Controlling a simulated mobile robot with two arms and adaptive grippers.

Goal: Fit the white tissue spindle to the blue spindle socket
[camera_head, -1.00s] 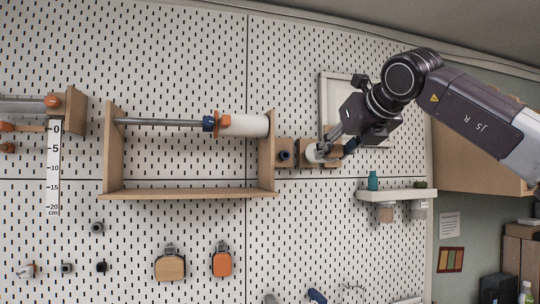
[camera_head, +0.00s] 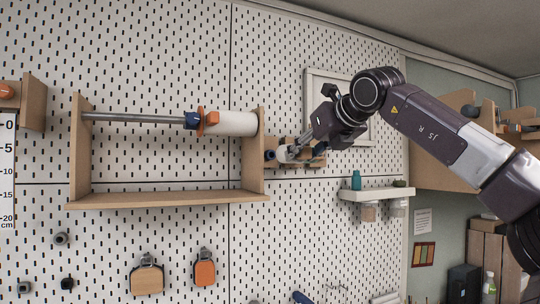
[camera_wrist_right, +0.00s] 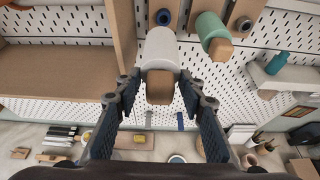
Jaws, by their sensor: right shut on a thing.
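The white tissue spindle (camera_wrist_right: 160,47), a white cylinder with a wooden end block, is held between the fingers of my right gripper (camera_wrist_right: 160,98). In the head view the white spindle (camera_head: 284,154) shows small at the tip of my right gripper (camera_head: 293,150). The blue spindle socket (camera_wrist_right: 163,17) is a dark blue ring on a wooden block, just beyond the spindle's far end. It also shows in the head view (camera_head: 270,155), just left of the spindle. Whether they touch I cannot tell. My left gripper is not in view.
A wooden frame (camera_head: 165,198) left of the socket carries a rod with a white roll (camera_head: 235,123). A teal spindle (camera_wrist_right: 210,29) is on the block right of the socket. A white shelf (camera_head: 375,194) with a teal bottle (camera_head: 356,180) is below my arm.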

